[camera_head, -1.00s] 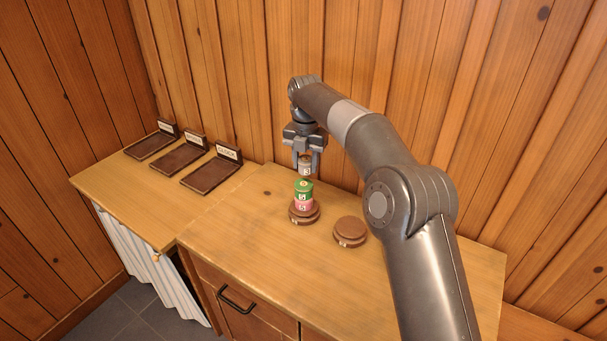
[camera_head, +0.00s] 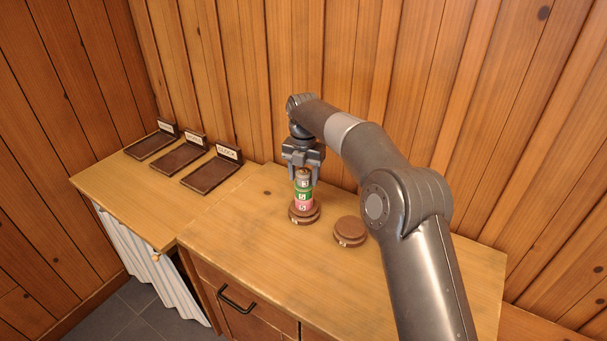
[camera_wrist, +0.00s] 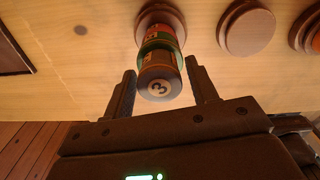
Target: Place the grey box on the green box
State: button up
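The grey box (camera_head: 303,177), a small round spool marked 3, sits upright on top of the green box (camera_head: 303,192), seemingly touching it. The green box, marked 5, stands on a pink spool (camera_head: 303,204) on a round brown base. My gripper (camera_head: 304,181) points down with its fingers on either side of the grey box. In the wrist view, gaps show between the fingers and the grey box (camera_wrist: 159,84), so my gripper (camera_wrist: 160,65) looks open around it. The green box (camera_wrist: 151,46) is partly hidden behind the grey one there.
An empty round brown base (camera_head: 350,231) stands to the right of the stack. Three dark labelled trays (camera_head: 211,174) lie on the left counter. The wooden wall is close behind my arm. The front of the wooden counter (camera_head: 250,245) is clear.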

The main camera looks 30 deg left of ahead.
aim_at(304, 172)
jog(key=shift+o, duration=0.6)
jog(key=shift+r, duration=0.1)
notch_tip(304, 172, up, 12)
jog(key=shift+r, duration=0.1)
